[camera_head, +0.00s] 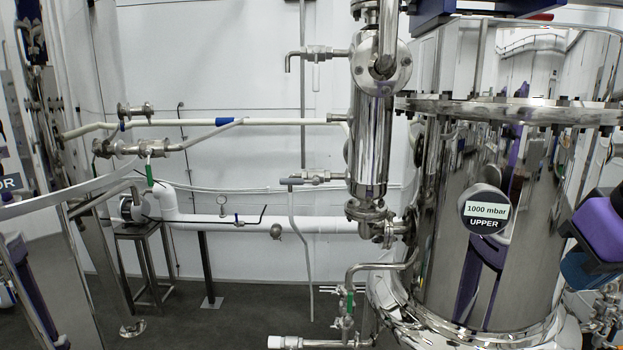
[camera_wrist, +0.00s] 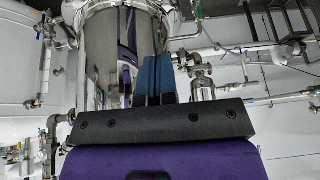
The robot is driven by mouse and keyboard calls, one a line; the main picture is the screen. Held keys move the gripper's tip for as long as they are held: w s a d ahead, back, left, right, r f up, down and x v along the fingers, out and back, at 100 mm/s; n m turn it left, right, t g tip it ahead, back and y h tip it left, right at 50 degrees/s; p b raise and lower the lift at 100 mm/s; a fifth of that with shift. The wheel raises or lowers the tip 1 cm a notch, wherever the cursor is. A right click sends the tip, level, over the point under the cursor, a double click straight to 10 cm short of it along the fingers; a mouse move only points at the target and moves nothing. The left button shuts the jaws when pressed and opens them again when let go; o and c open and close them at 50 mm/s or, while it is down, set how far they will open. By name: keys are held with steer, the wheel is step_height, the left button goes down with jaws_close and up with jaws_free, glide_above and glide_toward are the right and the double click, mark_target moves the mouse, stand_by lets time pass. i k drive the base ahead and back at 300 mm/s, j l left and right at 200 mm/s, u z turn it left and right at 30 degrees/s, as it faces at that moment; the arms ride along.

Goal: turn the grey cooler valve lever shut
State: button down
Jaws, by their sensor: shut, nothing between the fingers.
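A small valve (camera_head: 318,177) sits on a short side pipe left of the upright steel cooler column (camera_head: 370,140) in the head view. A short grey lever (camera_head: 290,181) shows at its left end, lying roughly level along the pipe. A thin hose hangs below it. My gripper (camera_wrist: 156,62) is shut and empty, its blue fingers together in front of the shiny tank in the wrist view. In the head view my purple and black gripper body is at the right edge, far from the lever. I cannot pick out the lever in the wrist view.
The large steel tank (camera_head: 480,190), with a round 1000 mbar UPPER gauge (camera_head: 485,209), stands between my gripper and the cooler column. A similar valve (camera_head: 318,52) sits higher up. White pipes (camera_head: 250,227) cross the wall behind. Floor shows at lower left.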

mark_target(315, 182)
steer(key=i+j+u, duration=0.1)
steer(key=u, duration=0.25)
steer(key=i+u, duration=0.5)
steer(key=u, duration=0.2)
